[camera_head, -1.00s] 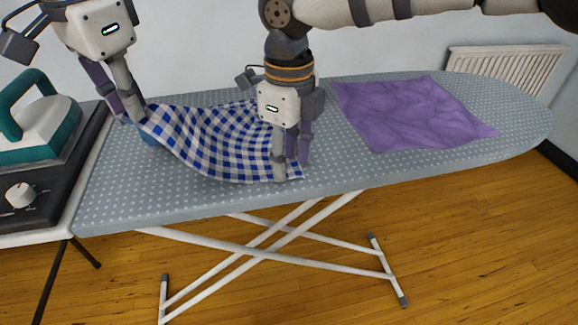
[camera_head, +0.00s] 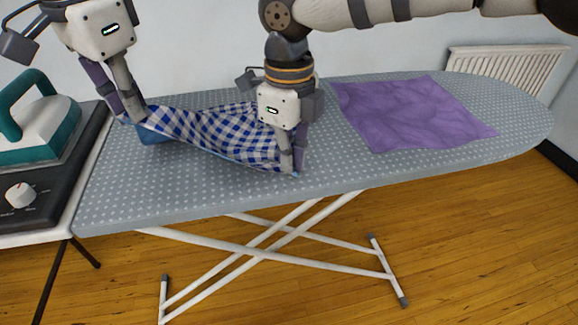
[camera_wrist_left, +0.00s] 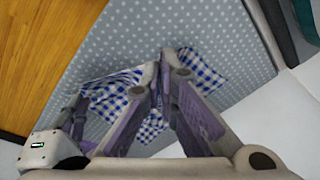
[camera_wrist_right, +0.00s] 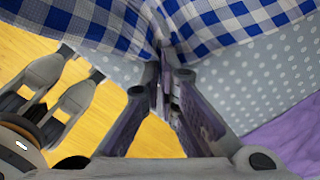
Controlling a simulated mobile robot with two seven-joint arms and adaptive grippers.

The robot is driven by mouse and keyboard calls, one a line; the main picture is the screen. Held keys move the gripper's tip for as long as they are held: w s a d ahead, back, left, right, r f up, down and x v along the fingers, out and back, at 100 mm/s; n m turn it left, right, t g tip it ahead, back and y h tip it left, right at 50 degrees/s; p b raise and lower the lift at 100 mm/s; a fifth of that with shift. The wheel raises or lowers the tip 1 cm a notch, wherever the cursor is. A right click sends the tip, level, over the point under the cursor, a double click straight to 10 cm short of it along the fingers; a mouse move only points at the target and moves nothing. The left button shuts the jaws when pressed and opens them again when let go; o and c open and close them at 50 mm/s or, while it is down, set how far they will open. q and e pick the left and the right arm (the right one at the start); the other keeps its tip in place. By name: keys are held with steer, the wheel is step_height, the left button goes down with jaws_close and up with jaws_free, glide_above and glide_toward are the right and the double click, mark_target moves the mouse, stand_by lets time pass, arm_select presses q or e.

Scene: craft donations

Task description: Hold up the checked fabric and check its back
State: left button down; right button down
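The blue-and-white checked fabric (camera_head: 208,130) spans between my grippers above the ironing board (camera_head: 200,200), sagging in folds. My left gripper (camera_head: 137,119) is shut on its left corner, raised off the board. My right gripper (camera_head: 293,168) is shut on its front right corner, low near the board's front edge. In the right wrist view the fabric (camera_wrist_right: 240,22) gathers into the closed fingers (camera_wrist_right: 168,88). The left wrist view shows fabric (camera_wrist_left: 115,90) on both sides of the closed fingers (camera_wrist_left: 165,62). A plain blue patch shows under the left end; most of the back is hidden.
A purple cloth (camera_head: 410,112) lies flat on the board to the right. A teal iron (camera_head: 42,125) stands on a dark stand (camera_head: 50,185) at the left. A radiator (camera_head: 505,75) is on the back wall. The board's front strip is clear.

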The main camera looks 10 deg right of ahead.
stand_by(0.9)
